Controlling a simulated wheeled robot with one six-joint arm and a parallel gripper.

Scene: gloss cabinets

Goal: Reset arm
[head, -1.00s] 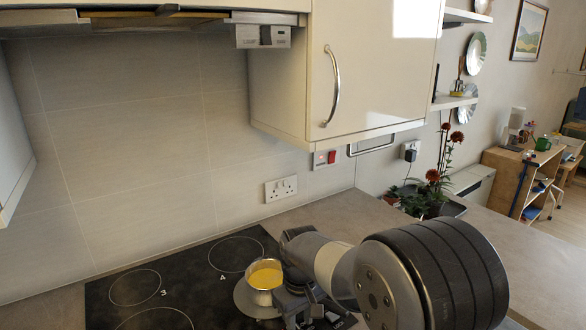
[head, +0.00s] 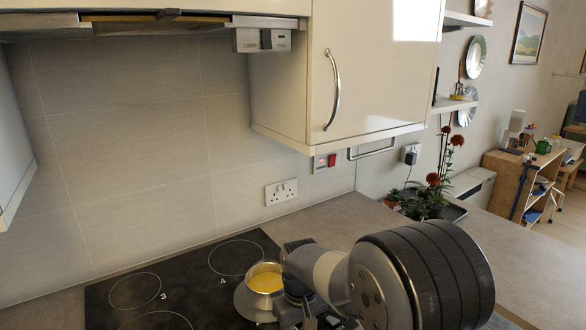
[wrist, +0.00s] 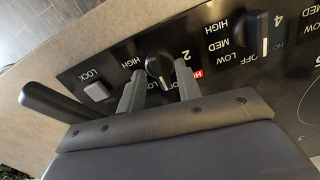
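In the wrist view, my gripper (wrist: 159,73) has its two grey fingers apart. A black knob (wrist: 158,64) marked 2 lies between or just beyond the fingertips, with a gap showing on each side. Whether a finger touches it, I cannot tell. In the head view, my arm reaches down over the right side of the black hob (head: 205,268), and its own links hide the fingertips there.
A metal pan (head: 262,290) of yellow contents stands on the hob close beside my gripper. A second knob (wrist: 262,32) marked 4 and a lock button (wrist: 97,91) flank knob 2. A cabinet (head: 375,65) hangs above. A potted plant (head: 437,180) stands farther right.

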